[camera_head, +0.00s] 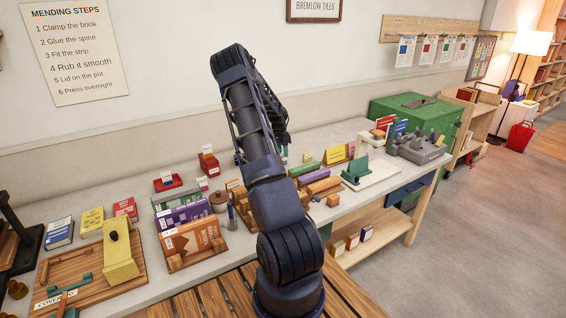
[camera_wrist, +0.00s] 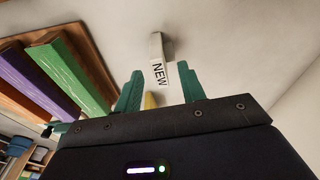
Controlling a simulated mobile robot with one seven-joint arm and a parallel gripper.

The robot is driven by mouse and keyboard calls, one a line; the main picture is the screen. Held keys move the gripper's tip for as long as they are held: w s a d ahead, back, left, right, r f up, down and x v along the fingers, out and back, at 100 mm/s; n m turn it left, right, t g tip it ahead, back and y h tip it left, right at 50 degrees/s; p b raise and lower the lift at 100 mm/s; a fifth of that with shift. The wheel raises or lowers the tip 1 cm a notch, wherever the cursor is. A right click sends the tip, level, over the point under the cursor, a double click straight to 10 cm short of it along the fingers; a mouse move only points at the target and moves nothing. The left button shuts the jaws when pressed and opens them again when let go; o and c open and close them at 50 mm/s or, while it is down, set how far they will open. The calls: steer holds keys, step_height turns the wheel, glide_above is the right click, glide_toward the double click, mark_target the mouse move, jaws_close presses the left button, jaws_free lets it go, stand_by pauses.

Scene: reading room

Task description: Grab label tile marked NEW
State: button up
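The label tile marked NEW (camera_wrist: 159,74) shows in the wrist view as a small white block with black letters. It lies on a pale surface, straight ahead of my gripper. My gripper (camera_wrist: 161,88) has two green fingers, open and apart, with the tile showing in the gap between them. Free space shows on both sides of the tile, and I cannot tell how deep it is between the fingers. A small yellow piece (camera_wrist: 150,101) shows just below the tile, partly hidden by the gripper body. In the head view my arm hides the tile and most of the gripper.
A wooden rack with orange, purple and green bars (camera_wrist: 62,72) is close on the left in the wrist view.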

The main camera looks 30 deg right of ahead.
steer(key=shift+d+f, duration=0.2)
steer(key=shift+f, duration=0.9)
steer(key=shift+c, duration=0.4)
jaws_close()
steer(key=shift+r, duration=0.1)
